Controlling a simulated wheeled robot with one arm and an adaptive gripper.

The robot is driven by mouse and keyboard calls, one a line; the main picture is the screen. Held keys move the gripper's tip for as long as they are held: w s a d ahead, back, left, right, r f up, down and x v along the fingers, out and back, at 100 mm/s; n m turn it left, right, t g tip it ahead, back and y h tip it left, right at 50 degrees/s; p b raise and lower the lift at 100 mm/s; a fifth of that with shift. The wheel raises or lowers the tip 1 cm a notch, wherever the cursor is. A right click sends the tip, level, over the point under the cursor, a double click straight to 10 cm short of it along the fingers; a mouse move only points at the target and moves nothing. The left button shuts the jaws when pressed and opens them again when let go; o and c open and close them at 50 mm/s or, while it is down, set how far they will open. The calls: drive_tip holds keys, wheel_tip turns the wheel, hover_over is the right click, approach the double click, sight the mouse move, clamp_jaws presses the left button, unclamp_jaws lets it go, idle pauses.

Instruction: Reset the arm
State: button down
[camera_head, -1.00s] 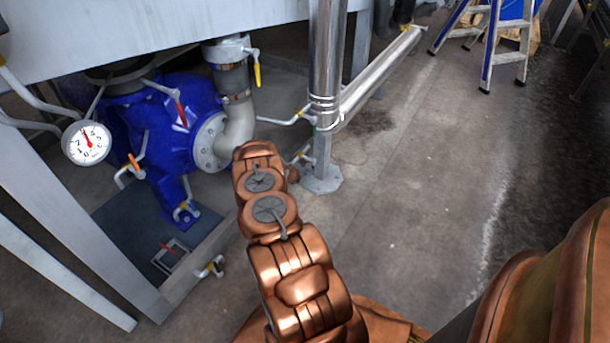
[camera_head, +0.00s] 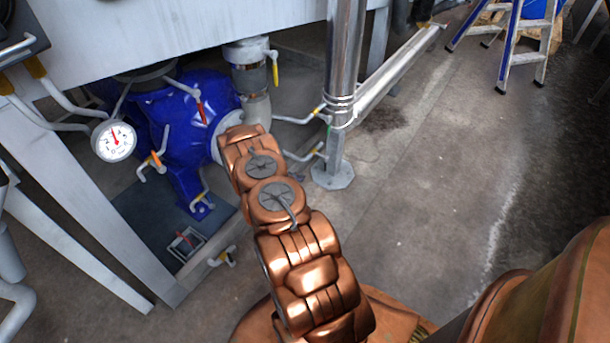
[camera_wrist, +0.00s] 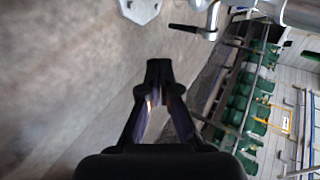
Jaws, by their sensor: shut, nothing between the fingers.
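My gripper (camera_wrist: 158,72) shows in the wrist view with its dark fingers brought together at the tips, and nothing is between them. It points out over bare grey floor. In the head view my copper-coloured arm reaches up from the bottom middle toward the blue pump, and its far end overlaps the pump's pipe in the picture. The gripper's fingers cannot be made out in the head view.
A blue pump (camera_head: 185,130) stands at left under a grey metal frame (camera_head: 85,190), with a pressure gauge (camera_head: 114,140) beside it. A steel post (camera_head: 340,70) rises behind my arm. A ladder (camera_head: 515,45) stands at top right. Concrete floor (camera_head: 430,190) at right is clear.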

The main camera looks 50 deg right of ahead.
drive_tip(key=shift+a+r, duration=0.15)
drive_tip(key=shift+a, duration=0.15)
